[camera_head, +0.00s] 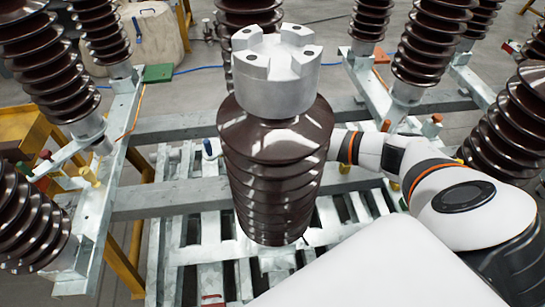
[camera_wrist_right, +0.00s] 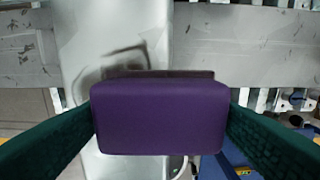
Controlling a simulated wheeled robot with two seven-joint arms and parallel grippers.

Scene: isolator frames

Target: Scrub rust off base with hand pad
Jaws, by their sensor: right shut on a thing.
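My right gripper (camera_wrist_right: 160,118) shows in the right wrist view as two dark green fingers, one on each side of a purple hand pad (camera_wrist_right: 160,120). It is shut on the pad. Beyond the pad is a pale grey metal base (camera_wrist_right: 85,20) with a dark, smudged rust-like patch (camera_wrist_right: 108,68) whose lower part the pad hides. Whether the pad touches the base is unclear. In the head view my right arm (camera_head: 440,190) reaches in from the right, and its gripper is hidden behind the central brown insulator (camera_head: 275,165). My left gripper is not in view.
The central insulator has a grey metal cap (camera_head: 277,85) and stands close to my right arm. Other ribbed insulators (camera_head: 45,65) stand on both sides. Grey steel beams (camera_head: 165,200) run across below. A yellow frame (camera_head: 25,130) is at left.

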